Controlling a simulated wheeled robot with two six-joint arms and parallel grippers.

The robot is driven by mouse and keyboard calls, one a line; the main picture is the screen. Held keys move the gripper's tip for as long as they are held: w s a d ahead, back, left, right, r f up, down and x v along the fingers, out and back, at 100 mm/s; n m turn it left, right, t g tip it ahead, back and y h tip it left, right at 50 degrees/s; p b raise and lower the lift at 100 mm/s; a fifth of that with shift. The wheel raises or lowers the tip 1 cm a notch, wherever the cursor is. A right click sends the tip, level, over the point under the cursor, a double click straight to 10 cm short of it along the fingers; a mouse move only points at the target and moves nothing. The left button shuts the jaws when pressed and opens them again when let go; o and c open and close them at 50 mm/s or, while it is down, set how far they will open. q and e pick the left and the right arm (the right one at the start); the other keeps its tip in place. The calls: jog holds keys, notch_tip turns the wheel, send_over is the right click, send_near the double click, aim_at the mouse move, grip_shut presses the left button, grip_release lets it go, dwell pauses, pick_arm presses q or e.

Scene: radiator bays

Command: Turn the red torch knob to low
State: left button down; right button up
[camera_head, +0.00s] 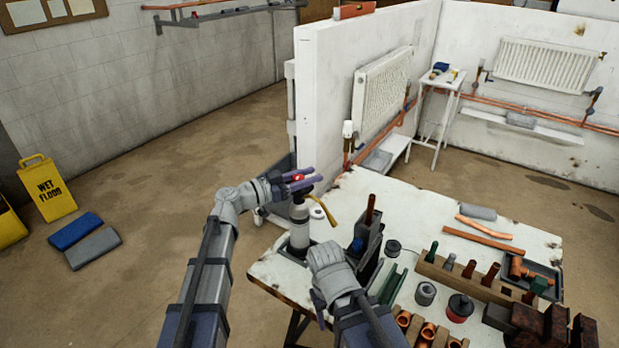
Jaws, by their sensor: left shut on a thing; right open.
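The torch (299,235) stands upright near the left edge of the worktable (420,205), a grey cylinder with a dark head and a brass tube (327,211) bending out to the right. Its red knob (297,177) shows at the top, between the purple fingers of my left gripper (301,180). My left gripper is shut on the knob, its arm reaching in from the left. My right gripper (328,257) is open, low over the front of the table, just right of the torch's base. Its fingertips are mostly hidden by its own wrist. The knob's markings are too small to read.
A dark vise (369,250) holding an upright copper pipe (370,208) stands right of my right gripper. A wooden rack (470,280), tins and copper fittings crowd the front right. The table's back middle is fairly clear. A white partition (330,90) rises behind.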

pick_arm(q)
jog(key=n+t+y, duration=0.1)
jog(key=t, duration=0.1)
jog(key=n+t+y, duration=0.4)
jog(key=shift+w+a, duration=0.35)
jog(key=shift+a, duration=0.05)
jog(key=shift+w+a+n+t+y, duration=0.2)
jog(key=shift+n+t+y, duration=0.3)
jog(key=shift+n+y, duration=0.45)
jog(key=shift+w+a+n+t+y, duration=0.15)
jog(key=shift+n+t+y, duration=0.4)
jog(key=shift+y, duration=0.7)
jog(key=shift+a+y, duration=0.1)
jog(key=shift+y, duration=0.2)
jog(key=shift+c, duration=2.4)
grip_release()
jog(key=v, duration=0.7)
jog(key=shift+s, duration=0.4)
pick_arm(e)
jog(key=shift+s, duration=0.75)
